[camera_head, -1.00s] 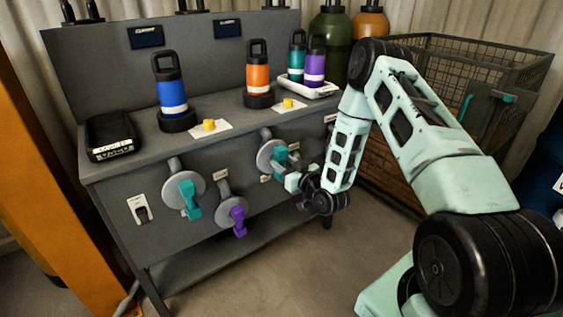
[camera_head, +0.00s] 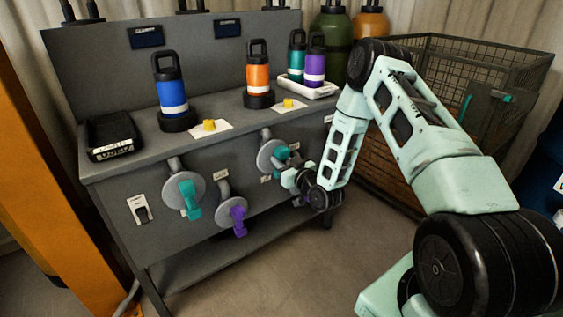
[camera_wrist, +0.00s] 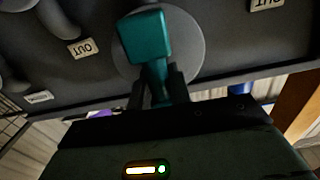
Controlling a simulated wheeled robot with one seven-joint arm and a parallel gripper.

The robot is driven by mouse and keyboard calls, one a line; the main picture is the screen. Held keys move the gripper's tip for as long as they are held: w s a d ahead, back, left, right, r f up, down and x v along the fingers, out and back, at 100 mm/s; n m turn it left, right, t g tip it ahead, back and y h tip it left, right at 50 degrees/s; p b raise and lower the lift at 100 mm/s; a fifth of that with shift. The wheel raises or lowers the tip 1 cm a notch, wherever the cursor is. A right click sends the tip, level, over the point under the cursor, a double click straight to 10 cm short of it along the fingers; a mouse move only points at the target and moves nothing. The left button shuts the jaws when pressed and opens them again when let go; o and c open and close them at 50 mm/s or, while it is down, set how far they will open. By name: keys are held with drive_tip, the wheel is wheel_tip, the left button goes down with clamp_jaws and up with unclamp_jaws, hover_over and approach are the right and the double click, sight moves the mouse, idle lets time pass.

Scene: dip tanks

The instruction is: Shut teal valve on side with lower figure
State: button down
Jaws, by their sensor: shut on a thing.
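The right teal valve (camera_head: 282,153) sits on the front panel of the grey bench, below the orange bottle. My gripper (camera_head: 287,178) is at its handle. In the wrist view the teal handle (camera_wrist: 147,38) stands before its round grey disc (camera_wrist: 193,45), and my gripper's fingers (camera_wrist: 160,90) are shut around its narrow part. A left teal valve (camera_head: 188,194) hangs with its handle pointing down. Two dark displays, left (camera_head: 146,37) and right (camera_head: 228,28), are on the back panel; their figures are too small to read.
A purple valve (camera_head: 237,217) sits between the teal ones, lower down. Blue (camera_head: 170,92) and orange (camera_head: 258,76) bottles stand on the bench, with a white tray (camera_head: 308,91) of teal and purple bottles. A wire cage (camera_head: 480,65) stands behind my arm. Floor in front is clear.

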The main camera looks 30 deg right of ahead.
drive_tip(key=m, duration=0.5)
drive_tip(key=shift+d, duration=0.25)
drive_tip(key=m, duration=0.3)
drive_tip(key=shift+d+f+m, duration=0.1)
drive_tip(key=shift+f+m, duration=0.1)
drive_tip(key=shift+m, duration=0.2)
drive_tip(key=m, duration=0.4)
drive_tip(key=shift+d+f+m, duration=0.15)
drive_tip(key=shift+m, duration=0.15)
drive_tip(key=shift+f+m, duration=0.2)
drive_tip(key=shift+m, duration=2)
drive_tip(key=c, duration=1.3)
unclamp_jaws()
drive_tip(key=s, duration=1.7)
drive_tip(key=shift+s+d, duration=0.25)
